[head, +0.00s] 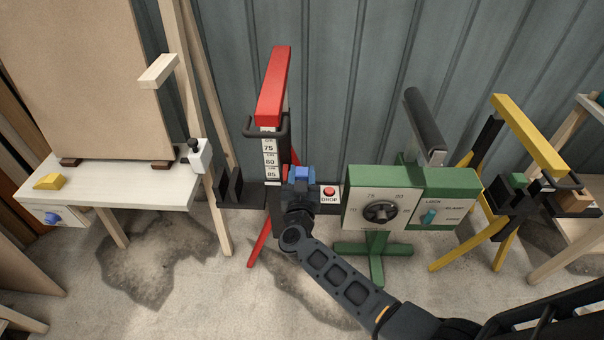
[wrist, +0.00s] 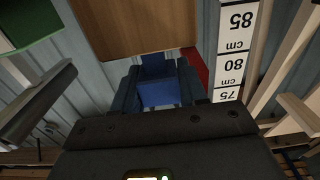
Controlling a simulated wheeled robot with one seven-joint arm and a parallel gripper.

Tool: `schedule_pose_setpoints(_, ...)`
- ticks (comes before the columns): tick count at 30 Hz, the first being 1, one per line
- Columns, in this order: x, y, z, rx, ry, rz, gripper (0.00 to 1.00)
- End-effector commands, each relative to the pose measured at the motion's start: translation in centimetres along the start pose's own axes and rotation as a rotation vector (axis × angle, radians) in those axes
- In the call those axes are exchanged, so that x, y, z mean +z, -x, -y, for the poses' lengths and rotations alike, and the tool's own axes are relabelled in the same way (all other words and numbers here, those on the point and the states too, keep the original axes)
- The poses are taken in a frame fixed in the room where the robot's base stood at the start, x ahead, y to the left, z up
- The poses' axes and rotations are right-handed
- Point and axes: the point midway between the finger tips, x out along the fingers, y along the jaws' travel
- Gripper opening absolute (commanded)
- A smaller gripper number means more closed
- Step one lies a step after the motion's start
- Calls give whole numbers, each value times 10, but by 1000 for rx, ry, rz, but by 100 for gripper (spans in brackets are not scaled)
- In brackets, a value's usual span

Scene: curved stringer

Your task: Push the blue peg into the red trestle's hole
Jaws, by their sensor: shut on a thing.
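The red trestle (head: 273,88) stands in the middle of the head view, with a red top beam and splayed red legs. A white height scale (head: 269,160) marked 75, 80 and 85 runs down its post, and also shows upside down in the wrist view (wrist: 231,55). My gripper (head: 301,176) is in front of the post's lower part, slightly right of the scale. It is shut on the blue peg (wrist: 158,92), which sits between both fingers in the wrist view. I cannot see the trestle's hole or whether the peg touches the trestle.
A red DROP button (head: 329,191) is close right of my gripper. Beyond it stand a green stand (head: 445,182) with a dial and switch, and a yellow trestle (head: 530,135). A white table (head: 120,185) with a yellow wedge (head: 50,181) is at left. A corrugated wall closes the back.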

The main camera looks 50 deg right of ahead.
Motion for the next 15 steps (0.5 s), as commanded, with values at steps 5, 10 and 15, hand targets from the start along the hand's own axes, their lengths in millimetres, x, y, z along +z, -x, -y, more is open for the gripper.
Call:
schedule_pose_setpoints(5,5,0,0,0,0,0,13)
schedule_pose_setpoints(10,8,0,0,0,0,-1,13)
schedule_pose_setpoints(15,12,0,0,0,0,-1,13)
